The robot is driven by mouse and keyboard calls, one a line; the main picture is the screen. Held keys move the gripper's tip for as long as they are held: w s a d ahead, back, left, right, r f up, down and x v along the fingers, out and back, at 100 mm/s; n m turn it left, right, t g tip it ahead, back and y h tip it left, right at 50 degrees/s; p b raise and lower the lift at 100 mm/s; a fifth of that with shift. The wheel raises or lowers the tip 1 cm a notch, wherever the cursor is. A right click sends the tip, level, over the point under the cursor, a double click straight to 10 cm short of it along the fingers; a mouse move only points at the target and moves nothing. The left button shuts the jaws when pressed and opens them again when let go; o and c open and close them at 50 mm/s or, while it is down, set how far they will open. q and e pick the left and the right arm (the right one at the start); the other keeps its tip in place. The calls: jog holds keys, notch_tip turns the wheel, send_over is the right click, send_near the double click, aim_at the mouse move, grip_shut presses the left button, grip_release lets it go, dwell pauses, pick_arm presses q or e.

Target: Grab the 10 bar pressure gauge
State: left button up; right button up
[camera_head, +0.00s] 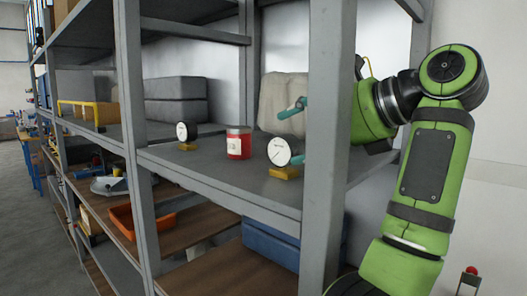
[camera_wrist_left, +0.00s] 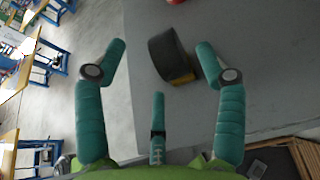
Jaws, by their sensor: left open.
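Two round white-faced gauges stand on yellow bases on the grey shelf (camera_head: 215,172). The nearer gauge (camera_head: 279,151) is at the right and the farther gauge (camera_head: 186,131) at the left; I cannot read either scale. My left gripper (camera_head: 286,137) is open, its teal fingers just beside the nearer gauge. In the left wrist view, a dark gauge body (camera_wrist_left: 168,57) with a yellow base (camera_wrist_left: 183,78) lies between the spread fingers of the left gripper (camera_wrist_left: 162,54), closer to the right finger. I cannot tell whether they touch. My right gripper is out of view.
A red jar (camera_head: 238,142) with a pale label stands between the gauges. A grey shelf post (camera_head: 328,150) rises in front of my left arm. A beige container (camera_head: 283,97) and grey boxes (camera_head: 176,99) stand behind. An orange bin (camera_head: 140,218) is on the board below.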

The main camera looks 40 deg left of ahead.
aim_at(270, 150)
pick_arm(q)
jog(key=shift+d+f, duration=0.1)
jog(key=shift+d, duration=0.15)
jog(key=shift+f, duration=0.1)
jog(key=p+x, duration=0.1)
jog(key=x, duration=0.4)
jog(key=shift+a+f, duration=0.15)
jog(key=shift+a, duration=0.2)
jog(key=shift+d, duration=0.2)
jog(key=shift+a, duration=0.1)
jog(key=c, duration=1.4)
